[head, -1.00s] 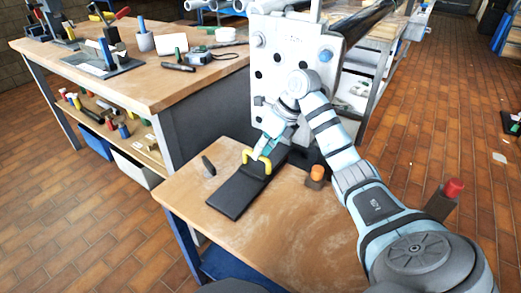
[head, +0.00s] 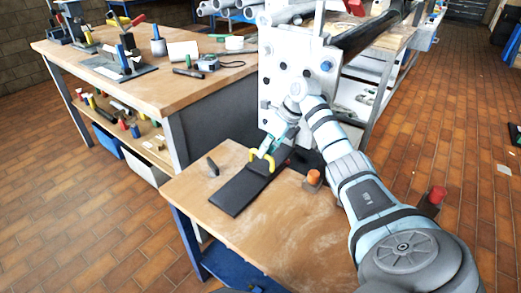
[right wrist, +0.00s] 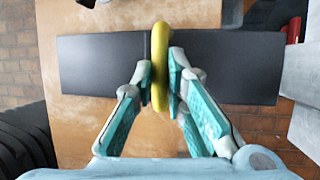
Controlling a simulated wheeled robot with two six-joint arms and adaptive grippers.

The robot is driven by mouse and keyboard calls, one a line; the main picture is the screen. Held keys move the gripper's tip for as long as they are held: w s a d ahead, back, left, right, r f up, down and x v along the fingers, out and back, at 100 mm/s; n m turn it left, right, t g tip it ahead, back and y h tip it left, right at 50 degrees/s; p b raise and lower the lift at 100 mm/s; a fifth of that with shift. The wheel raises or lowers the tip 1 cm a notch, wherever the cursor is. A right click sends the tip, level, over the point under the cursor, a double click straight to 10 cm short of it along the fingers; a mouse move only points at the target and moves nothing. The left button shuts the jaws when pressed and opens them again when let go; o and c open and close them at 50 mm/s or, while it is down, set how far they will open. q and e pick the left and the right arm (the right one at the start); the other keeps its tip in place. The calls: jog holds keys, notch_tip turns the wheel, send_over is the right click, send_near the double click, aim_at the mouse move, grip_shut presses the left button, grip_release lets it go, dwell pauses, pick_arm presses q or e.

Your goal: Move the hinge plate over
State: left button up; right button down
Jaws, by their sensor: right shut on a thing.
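The hinge plate (head: 237,193) is a long flat dark plate on the small wooden table. It also shows in the right wrist view (right wrist: 95,65), running across the picture with a thin seam close to its handle. A yellow arched handle (head: 269,157) stands up from the plate. My right gripper (right wrist: 160,88) is shut on this yellow handle (right wrist: 160,40), one finger on each side. In the head view the right gripper (head: 270,147) partly hides the handle and the plate's far end. My left gripper is not in view.
A white panel (head: 297,75) with dark holes stands upright behind the plate. An orange-topped knob (head: 313,178) stands to the right, and a small black piece (head: 213,166) to the left. The wooden table (head: 290,225) is bare in front. A larger workbench (head: 120,85) holds tools.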

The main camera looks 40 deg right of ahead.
jog(key=shift+d+r, duration=0.15)
jog(key=shift+d, duration=0.2)
jog(key=c, duration=2)
grip_release()
jog(key=o, duration=0.4)
jog(key=shift+s+d, duration=0.1)
jog(key=shift+c, duration=0.2)
jog(key=shift+o, duration=0.2)
jog(key=shift+a, duration=0.2)
jog(key=v, duration=1.1)
jog(key=shift+d+r, duration=0.15)
jog(key=shift+r, duration=0.15)
jog(key=shift+s, duration=0.1)
